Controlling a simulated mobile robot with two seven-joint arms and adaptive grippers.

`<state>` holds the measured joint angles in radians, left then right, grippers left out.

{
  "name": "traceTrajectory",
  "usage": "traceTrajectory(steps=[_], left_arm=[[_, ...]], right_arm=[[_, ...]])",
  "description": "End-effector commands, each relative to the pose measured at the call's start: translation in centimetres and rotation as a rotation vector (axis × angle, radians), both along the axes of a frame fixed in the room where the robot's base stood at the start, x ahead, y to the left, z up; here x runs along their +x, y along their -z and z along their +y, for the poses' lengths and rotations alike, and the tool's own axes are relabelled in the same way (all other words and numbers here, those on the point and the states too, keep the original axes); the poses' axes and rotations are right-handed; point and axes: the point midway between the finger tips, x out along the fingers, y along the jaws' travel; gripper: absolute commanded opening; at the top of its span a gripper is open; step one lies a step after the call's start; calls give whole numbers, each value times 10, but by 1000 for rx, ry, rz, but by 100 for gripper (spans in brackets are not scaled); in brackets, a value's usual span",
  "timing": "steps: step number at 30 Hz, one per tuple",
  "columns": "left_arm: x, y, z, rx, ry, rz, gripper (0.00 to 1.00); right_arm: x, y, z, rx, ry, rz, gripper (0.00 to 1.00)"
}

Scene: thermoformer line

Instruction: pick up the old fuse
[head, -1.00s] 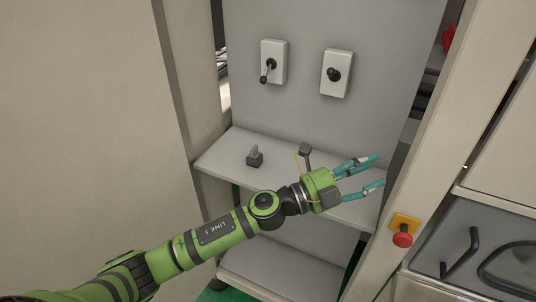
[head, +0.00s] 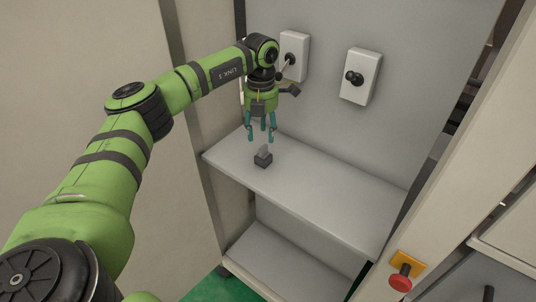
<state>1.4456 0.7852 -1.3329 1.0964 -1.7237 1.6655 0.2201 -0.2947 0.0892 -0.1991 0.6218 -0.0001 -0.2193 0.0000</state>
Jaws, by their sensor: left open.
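The old fuse (head: 263,158) is a small dark grey block with a lighter grey upright tab. It stands on the grey shelf (head: 330,195), towards its left end. My left gripper (head: 261,136) points down with teal fingers, open and empty. It is just above and behind the fuse in the head view, and its fingertips look apart from it. The exact height of the gap is hard to tell. My right gripper is not in view.
Two white switch boxes with dark levers, a left one (head: 301,50) and a right one (head: 361,77), are on the back panel. A red emergency button (head: 401,279) is on the right post. The shelf's right part is clear.

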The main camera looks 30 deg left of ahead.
Motion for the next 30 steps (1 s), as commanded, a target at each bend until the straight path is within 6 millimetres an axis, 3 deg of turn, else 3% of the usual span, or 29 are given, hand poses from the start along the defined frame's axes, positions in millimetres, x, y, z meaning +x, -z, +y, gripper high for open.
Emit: traceTrajectory(steps=[9, 15, 21, 22, 25, 30], left_arm=[[2, 38, 2, -4, 3, 6, 48], [3, 60, 1, -6, 5, -1, 48], [3, 62, 1, -6, 5, -2, 48], [3, 62, 1, -6, 5, -2, 44], [3, 62, 1, -7, 6, -1, 4], [3, 61, 1, -7, 6, -2, 0]], right_arm=[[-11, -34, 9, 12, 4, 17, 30], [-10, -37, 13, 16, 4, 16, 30], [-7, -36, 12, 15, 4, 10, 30], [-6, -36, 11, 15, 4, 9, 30], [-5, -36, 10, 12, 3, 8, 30], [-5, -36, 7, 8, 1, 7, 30]])
